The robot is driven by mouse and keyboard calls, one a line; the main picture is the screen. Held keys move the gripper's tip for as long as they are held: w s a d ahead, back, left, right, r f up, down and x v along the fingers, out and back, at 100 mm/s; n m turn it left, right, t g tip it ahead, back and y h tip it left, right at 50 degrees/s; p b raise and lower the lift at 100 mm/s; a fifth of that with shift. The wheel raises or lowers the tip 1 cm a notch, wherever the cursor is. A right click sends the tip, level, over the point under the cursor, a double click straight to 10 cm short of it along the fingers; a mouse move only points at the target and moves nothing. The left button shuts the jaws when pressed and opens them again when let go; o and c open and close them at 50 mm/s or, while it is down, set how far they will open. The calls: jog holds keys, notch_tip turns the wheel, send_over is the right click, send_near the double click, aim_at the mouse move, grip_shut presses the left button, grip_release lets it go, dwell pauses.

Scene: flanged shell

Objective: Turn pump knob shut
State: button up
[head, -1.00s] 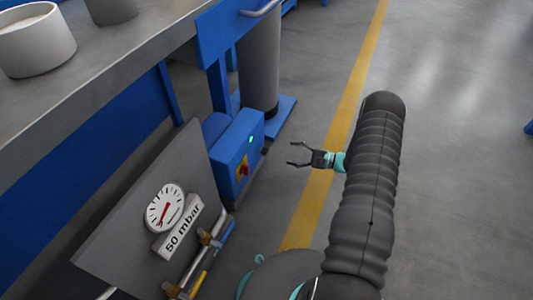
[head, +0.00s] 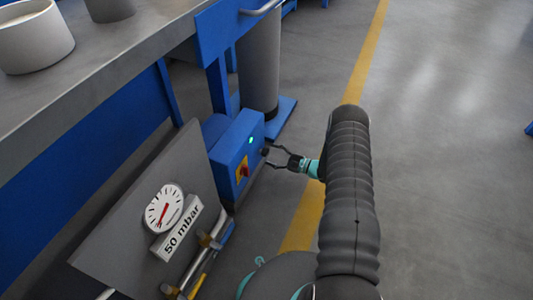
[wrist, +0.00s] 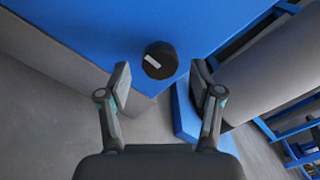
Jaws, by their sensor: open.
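The black round pump knob (wrist: 160,60) sticks out of the blue pump box (wrist: 100,25) in the wrist view. A white pointer mark on its face lies slanted, running down to the right. My gripper (wrist: 161,80) is open, with one finger on each side of the knob and gaps to both. The fingertips look a little short of the knob. In the head view my gripper (head: 269,158) is at the right side of the blue box (head: 228,150), where the knob is hard to tell from the fingertips.
A gauge (head: 164,208) and a 50 mbar label (head: 179,230) are on a grey panel. A grey cylinder (head: 259,65) stands behind the box. Open floor lies right.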

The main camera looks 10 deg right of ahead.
aim_at(268, 153)
jog(key=shift+x, duration=1.6)
jog(key=c, duration=1.1)
jog(key=shift+c, duration=0.2)
